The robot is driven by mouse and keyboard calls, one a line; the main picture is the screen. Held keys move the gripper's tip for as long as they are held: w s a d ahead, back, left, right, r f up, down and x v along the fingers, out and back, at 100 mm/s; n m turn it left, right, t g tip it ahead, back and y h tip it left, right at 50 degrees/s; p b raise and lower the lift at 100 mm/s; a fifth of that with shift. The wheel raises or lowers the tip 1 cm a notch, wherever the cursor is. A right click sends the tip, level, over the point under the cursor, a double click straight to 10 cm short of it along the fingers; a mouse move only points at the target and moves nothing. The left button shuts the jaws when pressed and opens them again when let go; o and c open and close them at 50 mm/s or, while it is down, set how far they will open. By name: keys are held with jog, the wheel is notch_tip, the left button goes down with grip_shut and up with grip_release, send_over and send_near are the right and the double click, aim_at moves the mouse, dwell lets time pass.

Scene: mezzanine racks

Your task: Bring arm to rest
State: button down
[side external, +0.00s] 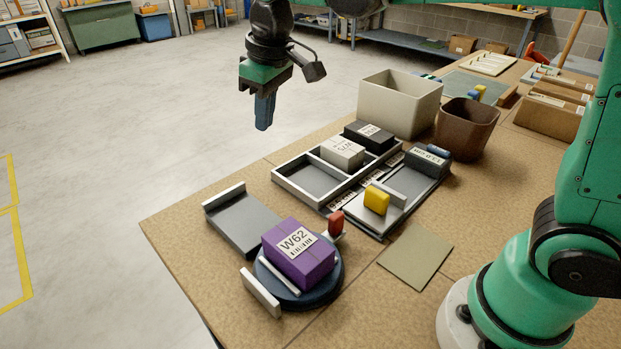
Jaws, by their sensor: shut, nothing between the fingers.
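My gripper (265,112) hangs at the upper middle of the side external view, fingers pointing down. Its blue fingers are shut with nothing between them. It is in the air, apart from everything on the table, and appears in front of the floor beyond the table's left edge. My green arm rises from its base at the right; part of it runs out of the top of the picture.
A purple box (299,252) marked W62 sits on a dark round turntable (333,285). A divided tray (291,186) holds a white box and a dark box. A beige bin (384,104) and brown bin (467,127) stand behind. A green mat (416,255) lies bare.

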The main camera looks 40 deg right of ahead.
jog(key=s+d+f+m+t, duration=0.1)
jog(key=s+d+m+t, duration=0.2)
jog(key=s, duration=0.4)
jog(key=g, duration=0.3)
send_over(329, 287)
jog(key=d, duration=0.3)
jog(key=s+x, duration=0.1)
jog(key=x, duration=0.4)
jog(key=s+a+m+g, duration=0.1)
jog(key=s+a+g, duration=0.1)
jog(key=s+a, duration=0.15)
jog(key=f, duration=1)
jog(key=shift+s+d, duration=0.2)
jog(key=shift+d, duration=0.15)
jog(key=w, duration=0.3)
jog(key=shift+f, duration=0.1)
jog(key=shift+w, duration=0.5)
